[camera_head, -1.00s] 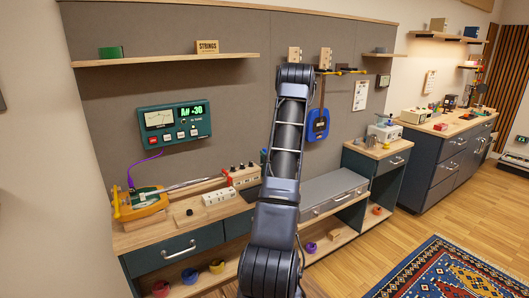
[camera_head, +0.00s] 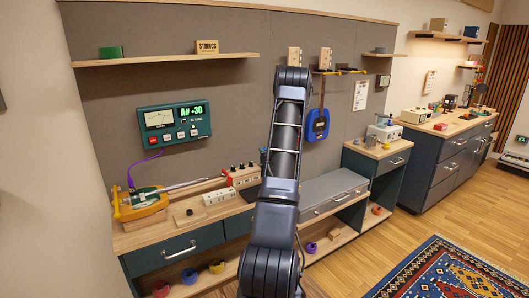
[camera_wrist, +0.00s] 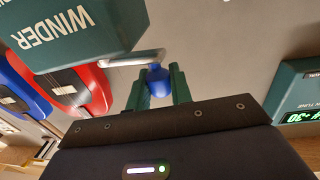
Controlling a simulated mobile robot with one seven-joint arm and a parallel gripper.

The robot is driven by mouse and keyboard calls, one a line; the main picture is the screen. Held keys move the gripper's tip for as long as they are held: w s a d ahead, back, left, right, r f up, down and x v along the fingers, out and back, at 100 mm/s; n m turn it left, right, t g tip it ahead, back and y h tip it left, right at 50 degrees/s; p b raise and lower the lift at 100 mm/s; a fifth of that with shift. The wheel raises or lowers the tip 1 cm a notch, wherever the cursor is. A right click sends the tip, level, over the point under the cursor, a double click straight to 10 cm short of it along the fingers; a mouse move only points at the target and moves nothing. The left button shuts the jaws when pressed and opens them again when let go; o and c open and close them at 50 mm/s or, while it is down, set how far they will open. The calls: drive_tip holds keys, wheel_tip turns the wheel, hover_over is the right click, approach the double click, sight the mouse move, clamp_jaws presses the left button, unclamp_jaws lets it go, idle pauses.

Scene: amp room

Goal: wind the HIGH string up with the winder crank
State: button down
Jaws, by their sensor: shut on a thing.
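The wrist view shows the green winder box (camera_wrist: 75,32), its WINDER lettering upside down, at the upper left. A pale metal crank arm (camera_wrist: 130,59) runs from beside it to a blue knob (camera_wrist: 158,82). My gripper (camera_wrist: 157,72) has its green fingers on either side of the blue knob, shut on it. In the head view my own arm covers the gripper, the crank and the winder. The green tuner panel (camera_head: 173,124) on the wall reads about A# +30; its edge shows in the wrist view (camera_wrist: 290,95). I cannot make out the HIGH string.
A red instrument body (camera_wrist: 85,92) and a blue one show left of the fingers in the wrist view. In the head view, a blue instrument (camera_head: 317,124) hangs right of my arm. An orange-and-green instrument (camera_head: 140,204) lies on the bench (camera_head: 160,236). A shelf (camera_head: 165,60) juts out above the tuner.

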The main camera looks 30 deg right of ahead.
drive_tip(key=m+h, duration=0.1)
drive_tip(key=h, duration=0.1)
drive_tip(key=w+m+g+h, duration=0.1)
drive_tip(key=m+h, duration=0.1)
drive_tip(key=w+m+g+h, duration=0.1)
drive_tip(key=h, duration=0.2)
drive_tip(key=shift+m, duration=0.3)
drive_tip(key=c, duration=1.3)
unclamp_jaws()
drive_tip(key=v, duration=1)
drive_tip(key=shift+s+a, duration=0.2)
drive_tip(key=shift+s, duration=0.15)
